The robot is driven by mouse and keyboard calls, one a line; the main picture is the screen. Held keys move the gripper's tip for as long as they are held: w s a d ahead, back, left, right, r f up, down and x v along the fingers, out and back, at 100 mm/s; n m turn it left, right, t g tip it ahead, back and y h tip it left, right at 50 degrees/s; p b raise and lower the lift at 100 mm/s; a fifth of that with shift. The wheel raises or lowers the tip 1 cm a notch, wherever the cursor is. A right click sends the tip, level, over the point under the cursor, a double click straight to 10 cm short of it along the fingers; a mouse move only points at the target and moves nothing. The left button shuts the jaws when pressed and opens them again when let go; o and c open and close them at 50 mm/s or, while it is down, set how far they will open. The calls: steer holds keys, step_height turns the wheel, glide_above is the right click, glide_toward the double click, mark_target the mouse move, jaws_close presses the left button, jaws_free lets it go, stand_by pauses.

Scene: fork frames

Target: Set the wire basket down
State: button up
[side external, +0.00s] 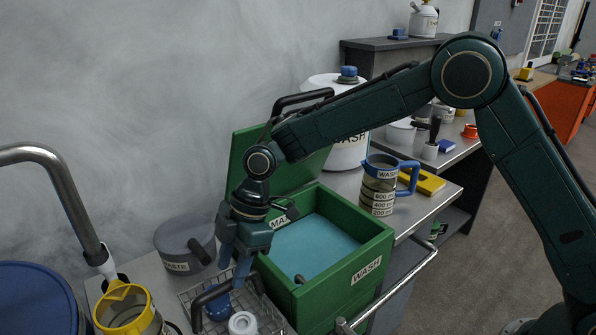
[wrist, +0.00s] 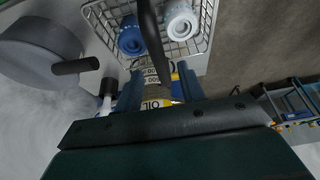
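The wire basket (side external: 190,296) is low in the side view, in front of the green box, and appears to rest on the metal bench. It holds a blue-capped item (side external: 217,306) and a white-capped item (side external: 242,323). Its dark arched handle (side external: 203,297) rises over it. My gripper (side external: 233,275) points down at the handle with its fingers apart. In the wrist view the basket (wrist: 208,22) is at the top, and the handle (wrist: 150,35) runs down toward the gap between the fingers (wrist: 158,85), with space beside it. Whether the handle lies between the fingertips is unclear.
The green WASH box (side external: 367,268), lid raised and with blue contents, stands right of the basket. A yellow-rimmed jug (side external: 128,309) stands left, below a curved metal pipe (side external: 62,185). A blue-handled jug (side external: 380,185) stands behind the box.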

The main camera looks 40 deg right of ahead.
steer(key=v, duration=0.5)
stand_by(0.6)
steer(key=shift+d+r, duration=0.2)
steer(key=shift+r, duration=0.05)
steer(key=s+d+r+m+t+h, duration=0.1)
steer(key=s+d+r+m+t, duration=0.1)
steer(key=s+d+r+m, duration=0.45)
steer(key=s+d+r+m+t+h, duration=0.15)
steer(key=s+d+r, duration=0.35)
steer(key=d, duration=0.5)
steer(key=s+d+m+t+h, duration=0.2)
steer(key=s+d+m, duration=0.8)
steer(key=s, duration=0.6)
steer(key=shift+s+d, duration=0.35)
steer(key=shift+d, duration=0.25)
steer(key=shift+r, duration=0.1)
steer(key=shift+c, duration=0.2)
